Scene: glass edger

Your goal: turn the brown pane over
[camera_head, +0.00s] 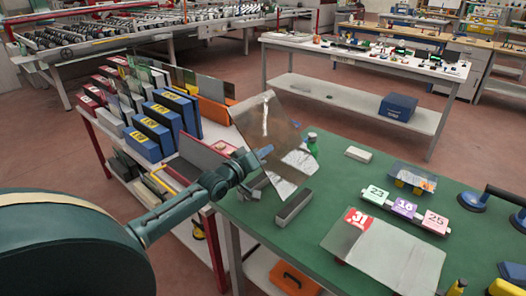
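The brown pane (268,118) is a see-through brownish sheet in the head view. It stands steeply tilted in the air above the left end of the green table (330,180). My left gripper (247,160) is at its lower left edge and appears shut on it. The fingertips are small and partly hidden against the pane. A shiny silvery sheet (290,178) shows below and behind the pane. I cannot tell if the pane's lower edge touches anything. My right gripper is out of view.
A grey trough (293,208) and a green bottle (312,146) stand near the pane. A clear pane with a red tag (400,258), numbered blocks (404,208) and a blue suction cup (473,201) lie to the right.

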